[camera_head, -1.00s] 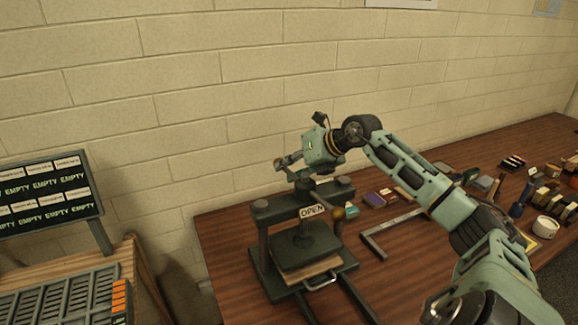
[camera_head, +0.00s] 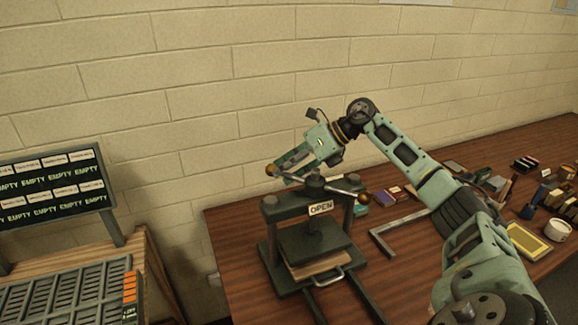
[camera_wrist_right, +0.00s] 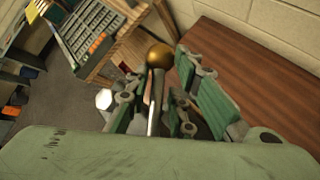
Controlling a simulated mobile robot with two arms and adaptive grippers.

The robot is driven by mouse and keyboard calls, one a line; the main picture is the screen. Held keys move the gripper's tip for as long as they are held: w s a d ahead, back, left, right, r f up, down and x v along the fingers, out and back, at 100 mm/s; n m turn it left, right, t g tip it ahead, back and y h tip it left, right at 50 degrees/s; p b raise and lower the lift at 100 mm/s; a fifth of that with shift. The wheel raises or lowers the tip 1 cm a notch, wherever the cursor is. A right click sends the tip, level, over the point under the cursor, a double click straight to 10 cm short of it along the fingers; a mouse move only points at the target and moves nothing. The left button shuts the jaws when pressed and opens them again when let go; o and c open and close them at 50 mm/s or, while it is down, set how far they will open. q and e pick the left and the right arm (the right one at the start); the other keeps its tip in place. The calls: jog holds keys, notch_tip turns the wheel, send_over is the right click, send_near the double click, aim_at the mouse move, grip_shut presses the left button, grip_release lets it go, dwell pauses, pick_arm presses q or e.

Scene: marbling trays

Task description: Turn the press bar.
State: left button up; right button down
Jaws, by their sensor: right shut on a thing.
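The press bar (camera_head: 345,191) is a metal rod with brass ball ends, on the spindle on top of the dark press (camera_head: 269,236). My right gripper (camera_head: 286,169) is shut on the bar near its left end. In the right wrist view the bar (camera_wrist_right: 155,105) runs between the green fingers of my gripper (camera_wrist_right: 165,88), and its brass ball (camera_wrist_right: 160,57) sticks out past them. A sign (camera_head: 321,208) on the press reads OPEN. A board with a handle (camera_head: 331,279) lies under the raised plate (camera_head: 312,238). My left gripper is out of view.
A metal square (camera_head: 388,240) lies on the wooden table (camera_head: 400,290) right of the press. Small boxes and jars stand farther right. A slotted rack (camera_head: 60,300) and a display (camera_head: 50,195) reading EMPTY stand at left. The brick wall is behind.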

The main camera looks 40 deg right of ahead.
jog(key=shift+a, duration=0.25)
jog(key=c, duration=1.8)
grip_release()
jog(key=shift+a, duration=0.1)
jog(key=shift+o, duration=0.2)
jog(key=shift+s+d+r, duration=0.2)
jog(key=shift+d, duration=0.15)
jog(key=v, duration=1.1)
jog(key=shift+r, duration=0.2)
